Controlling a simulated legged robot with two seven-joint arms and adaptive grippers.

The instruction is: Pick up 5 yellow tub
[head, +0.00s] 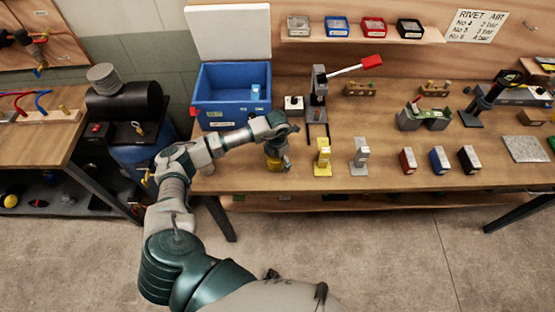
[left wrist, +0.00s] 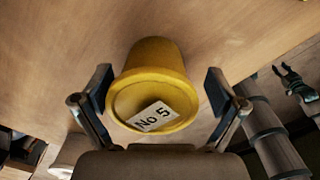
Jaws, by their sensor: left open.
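The yellow tub (left wrist: 152,62), with a white "No 5" label on its lid, stands on the wooden bench and fills the middle of the left wrist view. In the head view only a low part of the tub (head: 273,164) shows beneath my left gripper (head: 275,158). In the left wrist view my left gripper (left wrist: 160,98) is open, with one finger on each side of the tub. A gap shows between each finger and the tub's wall. My right gripper is in neither view.
A blue bin (head: 222,118) with an open white lid stands behind my left arm. A yellow stand (head: 322,160) and a grey stand (head: 360,158) are right of the gripper, with red, blue and black boxes (head: 438,160) farther right. A lever press (head: 318,92) stands behind.

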